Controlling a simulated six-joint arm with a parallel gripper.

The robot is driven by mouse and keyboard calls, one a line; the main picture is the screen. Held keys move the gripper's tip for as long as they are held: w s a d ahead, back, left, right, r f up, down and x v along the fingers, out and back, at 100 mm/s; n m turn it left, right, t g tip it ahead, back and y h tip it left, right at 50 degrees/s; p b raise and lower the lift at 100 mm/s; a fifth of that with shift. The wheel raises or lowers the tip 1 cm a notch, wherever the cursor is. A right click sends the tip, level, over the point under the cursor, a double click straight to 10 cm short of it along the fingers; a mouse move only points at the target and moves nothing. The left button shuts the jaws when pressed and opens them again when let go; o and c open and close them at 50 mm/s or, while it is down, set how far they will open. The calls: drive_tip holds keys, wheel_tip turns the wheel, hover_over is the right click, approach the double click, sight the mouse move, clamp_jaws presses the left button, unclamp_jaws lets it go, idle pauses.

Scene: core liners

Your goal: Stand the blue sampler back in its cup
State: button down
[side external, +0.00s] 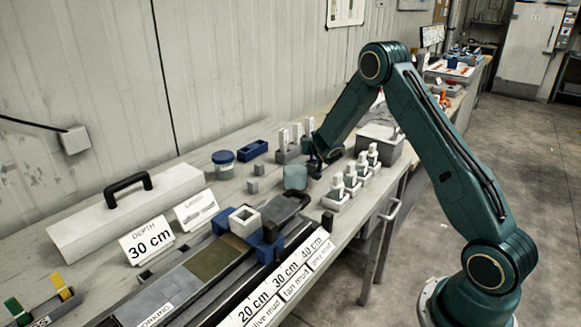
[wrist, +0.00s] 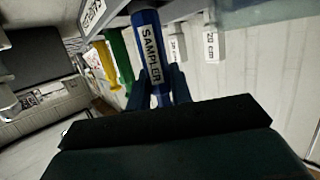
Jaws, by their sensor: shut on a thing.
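The blue sampler (wrist: 150,45), with a white SAMPLER label, is between the fingers of my gripper (wrist: 165,92) in the wrist view. My gripper is shut on it. In the side external view my gripper (side external: 318,158) is low over the bench, just right of a pale teal cup-like cylinder (side external: 295,177). I cannot make out the sampler there. A small dark round thing (side external: 314,170) is below my gripper. I cannot tell for sure which of these is the sampler's cup, or whether the sampler touches anything.
A blue-lidded jar (side external: 223,165), a blue tray (side external: 254,150) and grey blocks (side external: 253,186) stand nearby. White-capped bottles (side external: 351,176) line the bench's right edge. A core tray (side external: 208,260) lies in front. The wrist view shows green (wrist: 119,62) and yellow (wrist: 105,65) things beside the sampler.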

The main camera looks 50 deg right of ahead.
drive_tip(key=c, duration=1.2)
unclamp_jaws()
drive_tip(key=shift+o, duration=0.2)
drive_tip(key=shift+r, duration=3.45)
drive_tip(key=shift+r, duration=0.1)
